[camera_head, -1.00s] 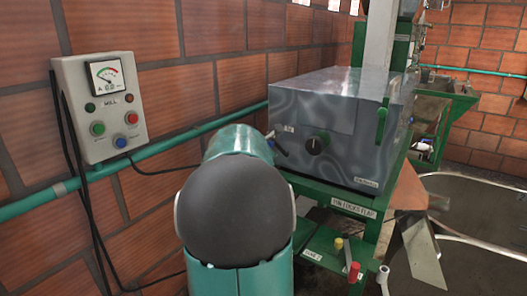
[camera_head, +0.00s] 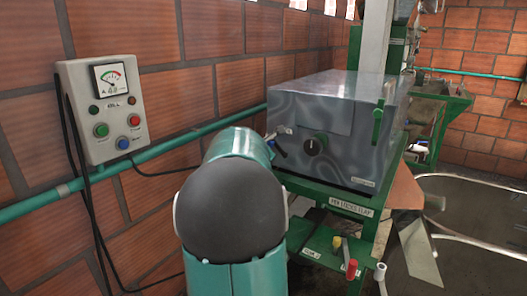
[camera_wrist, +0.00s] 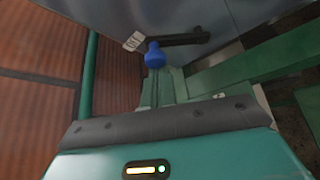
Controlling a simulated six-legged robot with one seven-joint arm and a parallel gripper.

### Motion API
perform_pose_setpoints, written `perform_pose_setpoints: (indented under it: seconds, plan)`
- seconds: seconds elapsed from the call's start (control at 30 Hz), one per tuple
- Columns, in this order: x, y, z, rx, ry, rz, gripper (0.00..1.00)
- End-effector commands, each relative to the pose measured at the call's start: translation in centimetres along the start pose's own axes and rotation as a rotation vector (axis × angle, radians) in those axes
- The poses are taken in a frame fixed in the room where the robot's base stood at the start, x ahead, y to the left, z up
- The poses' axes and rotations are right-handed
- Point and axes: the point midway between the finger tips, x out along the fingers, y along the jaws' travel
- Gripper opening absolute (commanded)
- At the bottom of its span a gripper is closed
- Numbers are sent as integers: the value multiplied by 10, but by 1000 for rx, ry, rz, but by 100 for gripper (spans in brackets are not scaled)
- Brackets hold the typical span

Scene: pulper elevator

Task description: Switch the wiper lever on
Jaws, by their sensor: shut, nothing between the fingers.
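A lever with a dark arm (camera_wrist: 186,38) and a blue knob (camera_wrist: 154,55) is on the grey metal box in the wrist view. In the head view the lever (camera_head: 279,150) is at the box's left front corner, beside a small label too small to read. I take it as the wiper lever. My gripper (camera_wrist: 158,72) is shut and empty, its tips close to the blue knob; whether they touch is unclear. In the head view my arm hides most of the gripper.
Yellow, red and white handles stand below. A control box with a meter (camera_head: 104,110) and a green pipe (camera_head: 160,155) are on the brick wall at left.

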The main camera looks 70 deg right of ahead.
Motion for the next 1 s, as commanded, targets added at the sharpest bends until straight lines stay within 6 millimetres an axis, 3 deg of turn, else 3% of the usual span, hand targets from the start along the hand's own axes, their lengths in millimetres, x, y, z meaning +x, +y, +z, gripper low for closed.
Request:
perform_pose_setpoints:
  seconds: [1.0]
  plan:
    - [-20,-14,32,0,-1,0,0]
